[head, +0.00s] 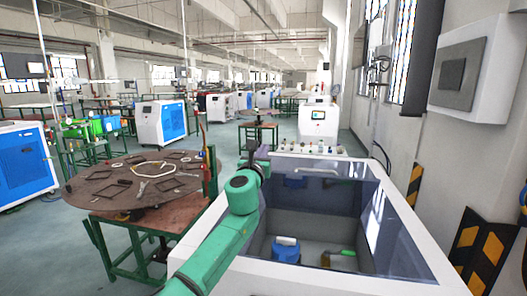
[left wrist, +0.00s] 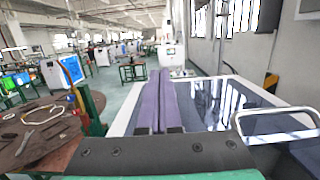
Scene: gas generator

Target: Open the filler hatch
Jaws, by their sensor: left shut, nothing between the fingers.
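The white machine (head: 392,279) stands in front of me, with a dark see-through filler hatch (head: 345,196) on top. A light bar handle (head: 318,170) shows near the hatch's far side; it also shows at the right in the left wrist view (left wrist: 275,112). The hatch looks shut, though its edges are hard to make out. My left gripper (head: 254,145) is over the machine's left rim, left of the handle and apart from it. In the left wrist view its purple fingers (left wrist: 161,72) are together with nothing between them. My right gripper is out of view.
A blue object (head: 286,248) and a green-handled item (head: 345,253) show inside the machine. A round brown table (head: 115,188) with frames on it stands close on the left. A wall with a grey box (head: 470,70) bounds the right.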

